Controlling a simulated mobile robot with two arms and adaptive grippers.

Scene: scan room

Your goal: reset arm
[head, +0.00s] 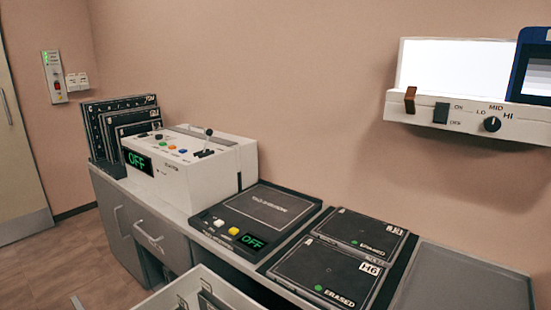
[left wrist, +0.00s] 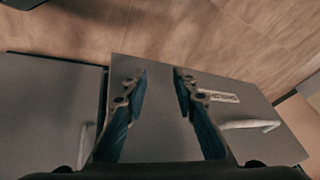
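My left gripper (left wrist: 160,85) shows in the left wrist view with its two blue-padded fingers apart and nothing between them. It hangs over grey cabinet fronts (left wrist: 225,110) with pale handles, and wood floor shows beyond. Neither gripper shows in the head view, so my right gripper is out of sight.
A grey counter (head: 210,235) holds a white machine (head: 190,170) reading OFF, a black pad (head: 262,215) reading OFF, and cassettes (head: 330,268) marked ERASED. An open drawer (head: 190,290) juts out at the front. A lightbox (head: 450,70) is on the wall. Floor is clear at left.

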